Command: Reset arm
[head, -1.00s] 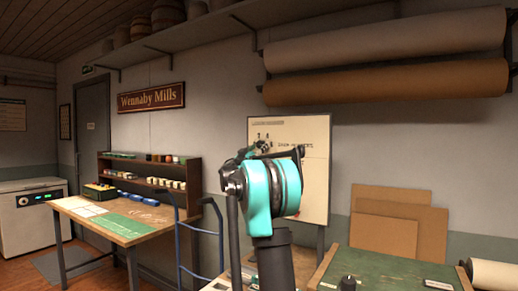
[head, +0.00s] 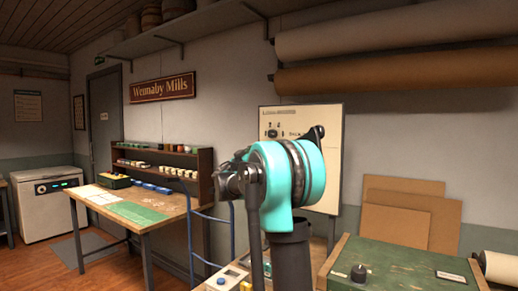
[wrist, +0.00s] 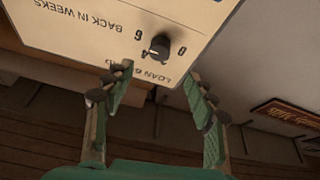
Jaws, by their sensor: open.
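My arm shows in the middle of the head view, with a teal joint in front of the white board (head: 330,150). My gripper's fingers are not clear in the head view. In the wrist view my gripper (wrist: 160,95) is open, with nothing between its two green fingers. Beyond the fingertips is the pale board with a black knob (wrist: 159,47) and upside-down lettering reading "BACK IN WEEKS". The fingers appear apart from the knob.
A wooden workbench (head: 140,230) with a small shelf (head: 205,175) stands at left, beside a blue hand truck (head: 195,225). A green-topped chest (head: 400,262) is at lower right. Brown boards (head: 395,225) lean on the wall. Fabric rolls (head: 400,78) hang above. Floor shows at lower left.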

